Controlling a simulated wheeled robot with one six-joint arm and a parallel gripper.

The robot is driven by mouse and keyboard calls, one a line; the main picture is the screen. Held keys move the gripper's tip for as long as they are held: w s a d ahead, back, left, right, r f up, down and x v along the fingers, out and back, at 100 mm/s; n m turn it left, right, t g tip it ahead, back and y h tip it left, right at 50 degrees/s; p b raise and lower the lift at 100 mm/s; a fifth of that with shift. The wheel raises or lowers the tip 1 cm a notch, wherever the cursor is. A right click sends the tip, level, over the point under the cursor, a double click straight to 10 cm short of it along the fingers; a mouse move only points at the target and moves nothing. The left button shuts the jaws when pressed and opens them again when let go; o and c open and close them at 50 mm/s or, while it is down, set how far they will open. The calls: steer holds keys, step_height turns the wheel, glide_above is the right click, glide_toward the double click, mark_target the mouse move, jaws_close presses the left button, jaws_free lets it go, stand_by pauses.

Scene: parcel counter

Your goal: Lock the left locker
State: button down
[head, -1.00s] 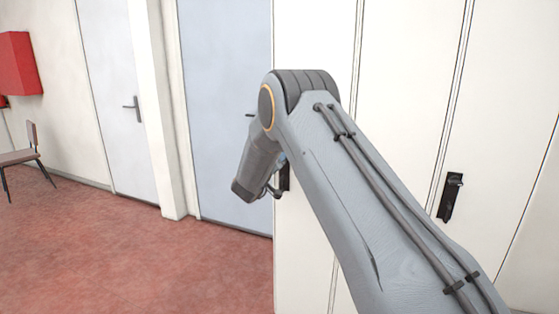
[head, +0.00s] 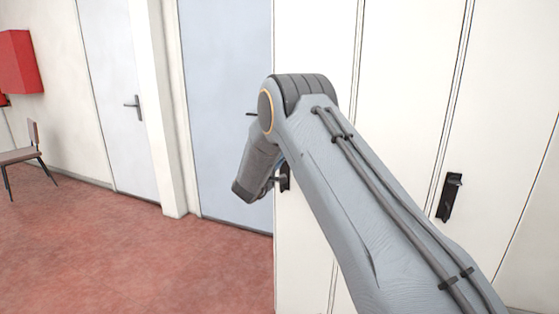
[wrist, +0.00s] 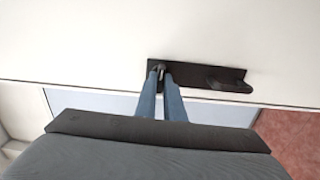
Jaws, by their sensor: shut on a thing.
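The left locker (head: 305,50) has a white door with a black lock plate (head: 285,178) near its left edge, partly hidden by my arm. In the wrist view the plate (wrist: 200,70) lies flat on the white door, with a lever handle (wrist: 230,85) at its right end. My gripper (wrist: 160,76) is at the plate's left end. Its two blue-grey fingers are close together, shut on a small lock turn-piece (wrist: 160,67), which they mostly hide. The turn-piece's exact angle cannot be told.
More white locker doors stand to the right, one with its own black handle plate (head: 448,198). A pale blue door (head: 222,100) is at the left. A chair (head: 22,155) and a red wall box (head: 18,62) are far left. The red floor (head: 120,250) is clear.

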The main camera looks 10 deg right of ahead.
steer(key=shift+n, duration=0.4)
steer(key=c, duration=1.9)
jaws_free()
steer(key=shift+o, duration=0.2)
steer(key=shift+a, duration=0.1)
steer(key=b+v, duration=0.1)
steer(key=v, duration=0.6)
steer(key=shift+s+b, duration=0.35)
steer(key=shift+b, duration=0.05)
steer(key=shift+a, duration=0.15)
